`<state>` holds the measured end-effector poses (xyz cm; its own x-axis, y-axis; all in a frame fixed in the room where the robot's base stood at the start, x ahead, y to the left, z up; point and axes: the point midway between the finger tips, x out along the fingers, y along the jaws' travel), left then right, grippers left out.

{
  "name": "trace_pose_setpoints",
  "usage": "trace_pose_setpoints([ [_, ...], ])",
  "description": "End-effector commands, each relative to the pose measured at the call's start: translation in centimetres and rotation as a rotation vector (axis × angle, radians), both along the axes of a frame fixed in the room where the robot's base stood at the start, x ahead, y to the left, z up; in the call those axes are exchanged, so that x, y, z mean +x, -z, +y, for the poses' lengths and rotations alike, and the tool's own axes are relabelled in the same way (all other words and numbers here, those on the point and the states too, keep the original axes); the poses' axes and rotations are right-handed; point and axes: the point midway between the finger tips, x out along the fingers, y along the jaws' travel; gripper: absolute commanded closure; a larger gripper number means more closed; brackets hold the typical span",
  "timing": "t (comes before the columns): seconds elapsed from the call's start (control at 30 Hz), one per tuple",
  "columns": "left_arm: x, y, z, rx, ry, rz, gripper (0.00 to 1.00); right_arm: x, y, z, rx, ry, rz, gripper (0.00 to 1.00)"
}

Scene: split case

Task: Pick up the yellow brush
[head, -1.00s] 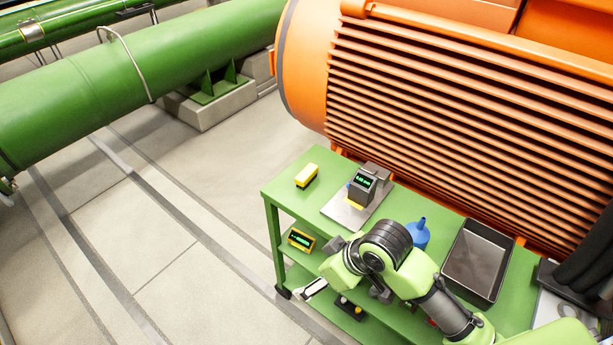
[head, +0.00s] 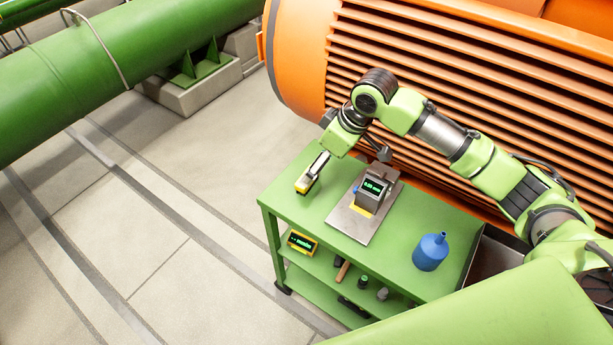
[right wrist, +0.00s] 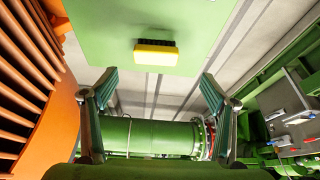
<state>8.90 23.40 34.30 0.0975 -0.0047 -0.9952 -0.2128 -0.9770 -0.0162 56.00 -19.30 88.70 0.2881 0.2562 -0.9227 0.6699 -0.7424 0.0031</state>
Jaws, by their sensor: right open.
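The yellow brush (head: 303,185) lies on the green cart's top (head: 290,207) near its left end. In the right wrist view the brush (right wrist: 155,54) shows a yellow block with a dark strip along it. It lies just beyond my open fingers. My right gripper (head: 314,171) is at the brush in the head view and partly covers it. In the wrist view the right gripper (right wrist: 158,80) has its fingers spread wide with nothing between them. Contact with the brush cannot be told. My left gripper is not in view.
A device with a green display (head: 371,191) stands on a metal plate (head: 349,222) right of the brush. A blue bottle (head: 430,252) stands farther right. A yellow meter (head: 301,242) and small items sit on the lower shelf. The orange finned machine (head: 430,80) rises behind the cart.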

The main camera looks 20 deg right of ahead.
Motion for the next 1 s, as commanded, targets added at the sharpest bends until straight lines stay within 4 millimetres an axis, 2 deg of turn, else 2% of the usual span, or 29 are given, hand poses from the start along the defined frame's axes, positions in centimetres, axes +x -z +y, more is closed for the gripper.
trace_pose_setpoints([
  [0.03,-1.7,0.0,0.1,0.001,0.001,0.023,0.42,0.2,1.0,0.3,0.001,0.001,0.005,0.22],
  [0.1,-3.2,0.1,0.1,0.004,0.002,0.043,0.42,0.7,2.1,0.6,0.002,0.001,0.002,0.22],
  [0.17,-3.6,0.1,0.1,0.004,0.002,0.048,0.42,0.9,2.8,0.8,0.000,0.001,0.002,0.22],
  [0.27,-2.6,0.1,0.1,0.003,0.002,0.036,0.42,1.1,3.5,1.0,0.001,0.000,-0.001,0.22],
  [0.4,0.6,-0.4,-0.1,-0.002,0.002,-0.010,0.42,1.5,4.4,1.2,0.000,0.001,0.000,0.22],
  [0.5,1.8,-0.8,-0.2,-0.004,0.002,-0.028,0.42,2.0,5.7,1.5,0.001,0.000,0.002,0.22],
  [0.7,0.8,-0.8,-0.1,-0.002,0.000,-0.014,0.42,2.9,8.1,2.0,0.001,0.000,-0.001,0.22],
  [0.97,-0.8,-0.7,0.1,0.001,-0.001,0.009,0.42,3.0,8.5,2.1,0.000,-0.001,-0.002,0.22],
  [1.0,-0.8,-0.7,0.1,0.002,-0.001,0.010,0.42,3.0,8.5,2.1,0.000,-0.001,-0.002,0.24],
])
